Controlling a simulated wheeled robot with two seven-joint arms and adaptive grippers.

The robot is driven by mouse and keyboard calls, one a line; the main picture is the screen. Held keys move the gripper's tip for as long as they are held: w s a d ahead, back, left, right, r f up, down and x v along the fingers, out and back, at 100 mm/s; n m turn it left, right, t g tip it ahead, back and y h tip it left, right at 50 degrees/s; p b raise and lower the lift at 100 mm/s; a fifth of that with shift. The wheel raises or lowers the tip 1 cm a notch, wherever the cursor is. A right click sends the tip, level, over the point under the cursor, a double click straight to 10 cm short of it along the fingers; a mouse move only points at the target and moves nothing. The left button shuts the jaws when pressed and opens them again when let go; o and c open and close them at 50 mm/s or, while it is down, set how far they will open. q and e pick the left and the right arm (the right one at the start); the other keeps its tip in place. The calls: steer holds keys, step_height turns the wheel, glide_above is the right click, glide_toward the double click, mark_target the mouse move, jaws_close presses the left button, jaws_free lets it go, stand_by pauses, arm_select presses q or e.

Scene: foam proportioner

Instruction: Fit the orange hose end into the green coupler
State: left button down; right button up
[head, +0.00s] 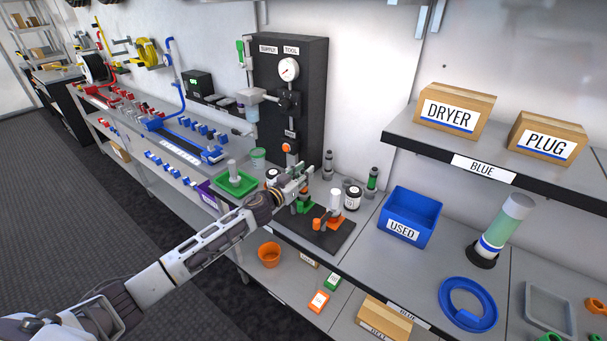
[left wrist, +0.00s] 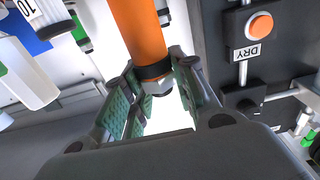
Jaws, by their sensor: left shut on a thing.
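My left gripper (head: 300,176) reaches in over the bench in front of the black panel. In the left wrist view its two fingers (left wrist: 160,88) are closed on the orange hose end (left wrist: 140,30), an orange cylinder with a black band and a metal hex tip. The tip lies between the finger pads. In the head view the hose end is not clearly visible at the gripper. A small green fitting (head: 303,207) stands on the black mat just below the gripper; I cannot tell if it is the green coupler. My right gripper is not in view.
The black panel (head: 314,75) with a gauge stands behind the gripper. An orange fitting (head: 330,221) with a white cylinder stands on the black mat (head: 338,240). Bottles stand behind it. A blue bin (head: 427,206) is to the right, and a green tray (head: 251,187) to the left.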

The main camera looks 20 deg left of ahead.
arm_select(q)
steer(key=shift+f, duration=0.2)
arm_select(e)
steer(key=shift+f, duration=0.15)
arm_select(q)
steer(key=c, duration=1.1)
jaws_free()
steer(key=shift+c, duration=0.2)
steer(key=shift+s+r, duration=0.1)
steer(key=shift+r, duration=0.1)
steer(key=shift+b+v, duration=0.4)
steer(key=shift+v, duration=2.95)
steer(key=v, duration=0.5)
steer(key=shift+b, duration=0.3)
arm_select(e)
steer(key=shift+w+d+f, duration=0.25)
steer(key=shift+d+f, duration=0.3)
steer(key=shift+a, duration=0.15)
